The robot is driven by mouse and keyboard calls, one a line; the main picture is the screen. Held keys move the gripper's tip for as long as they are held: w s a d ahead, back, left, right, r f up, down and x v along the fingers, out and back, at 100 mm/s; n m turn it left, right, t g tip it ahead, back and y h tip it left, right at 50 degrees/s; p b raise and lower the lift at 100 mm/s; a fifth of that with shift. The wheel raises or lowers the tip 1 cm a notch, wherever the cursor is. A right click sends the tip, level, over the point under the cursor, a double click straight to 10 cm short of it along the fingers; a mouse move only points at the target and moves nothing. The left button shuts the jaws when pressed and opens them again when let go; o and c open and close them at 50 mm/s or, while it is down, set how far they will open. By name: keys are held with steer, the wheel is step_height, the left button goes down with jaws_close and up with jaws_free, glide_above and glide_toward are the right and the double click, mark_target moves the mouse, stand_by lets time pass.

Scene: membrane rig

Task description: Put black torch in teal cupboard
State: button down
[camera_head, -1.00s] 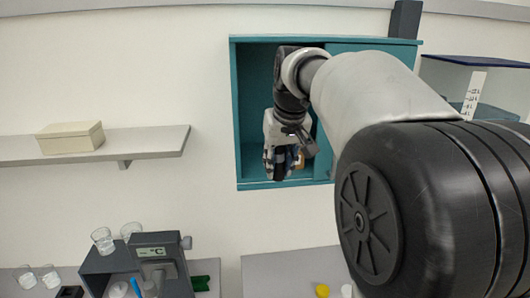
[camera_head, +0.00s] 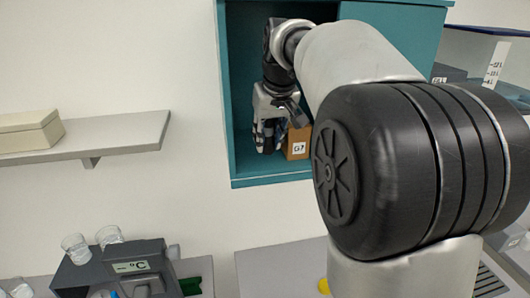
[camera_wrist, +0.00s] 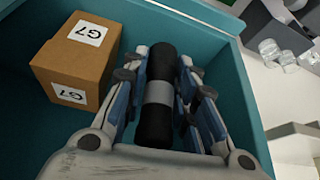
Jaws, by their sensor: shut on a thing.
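The teal cupboard (camera_head: 240,172) hangs on the wall with its left part open, and its inside wall also shows in the wrist view (camera_wrist: 232,90). My gripper (camera_head: 268,140) is inside the open part, low over its floor. In the wrist view my gripper (camera_wrist: 160,95) is shut on the black torch (camera_wrist: 157,128), a dark cylinder with a grey band. The fingers lie on both sides of it. In the head view the torch is mostly hidden by the fingers. I cannot tell whether it touches the cupboard floor.
A brown box marked G7 (camera_head: 299,143) stands in the cupboard right beside my gripper; it also shows in the wrist view (camera_wrist: 75,65). A shelf (camera_head: 120,134) with a cream box (camera_head: 28,131) is at left. A device with a °C display (camera_head: 130,267) stands below.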

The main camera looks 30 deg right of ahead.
mark_target(265, 147)
steer(key=b+x, duration=0.1)
steer(key=x, duration=0.1)
steer(key=b+x, duration=0.1)
steer(key=x, duration=0.1)
steer(key=shift+s+d, duration=0.1)
steer(key=shift+d, duration=0.1)
steer(key=shift+w+d+f+b, duration=0.1)
steer(key=shift+w+f+b, duration=0.15)
steer(key=shift+b, duration=0.2)
steer(key=shift+s+a+r, duration=0.1)
steer(key=shift+a+r, duration=0.1)
steer(key=shift+a, duration=0.15)
steer(key=shift+d+f, duration=0.25)
steer(key=c, duration=1.3)
jaws_free()
steer(key=shift+r, duration=0.1)
